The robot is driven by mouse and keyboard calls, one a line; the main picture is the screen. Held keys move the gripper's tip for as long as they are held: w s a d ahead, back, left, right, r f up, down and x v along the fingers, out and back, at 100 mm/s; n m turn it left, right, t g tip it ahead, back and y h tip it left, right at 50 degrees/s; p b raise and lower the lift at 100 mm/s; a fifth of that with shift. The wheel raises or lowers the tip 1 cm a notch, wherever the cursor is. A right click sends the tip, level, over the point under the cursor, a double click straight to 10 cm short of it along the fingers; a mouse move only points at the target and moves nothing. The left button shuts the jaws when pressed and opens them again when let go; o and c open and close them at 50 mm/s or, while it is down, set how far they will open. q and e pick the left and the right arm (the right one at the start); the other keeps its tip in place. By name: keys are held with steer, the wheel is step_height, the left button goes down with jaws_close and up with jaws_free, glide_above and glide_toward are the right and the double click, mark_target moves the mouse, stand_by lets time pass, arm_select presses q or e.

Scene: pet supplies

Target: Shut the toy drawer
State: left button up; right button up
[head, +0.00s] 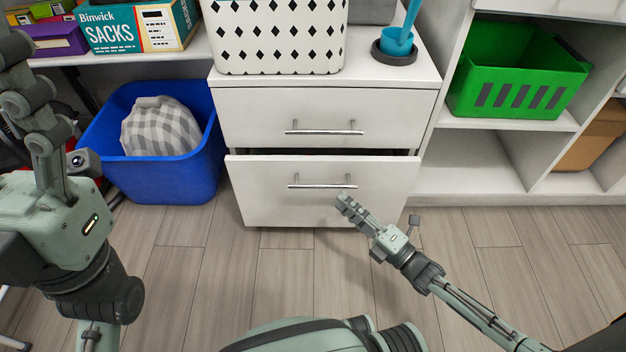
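The toy drawer appears to be the lower white drawer (265,205) of the white cabinet. It stands pulled out a little, with a dark gap along its top edge, and has a silver bar handle (322,186). My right gripper (343,202) is just in front of this drawer's face, below and right of the handle's middle. Whether it touches the drawer, and whether its fingers are open, I cannot tell. My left gripper (38,105) is raised at the left edge, away from the drawer, its fingers pointing up and partly cut off.
The upper drawer (255,115) is shut. On the cabinet stand a white diamond-patterned bin (280,40) and a blue scoop cup (397,40). A blue bin (170,180) with a checked cloth stands left. A green crate (500,60) sits in the right shelf. Floor in front is clear.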

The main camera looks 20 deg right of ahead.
mark_target(326, 185)
steer(key=b+x, duration=0.1)
steer(key=x, duration=0.6)
steer(key=shift+w, duration=0.25)
steer(key=shift+c, duration=0.6)
jaws_close()
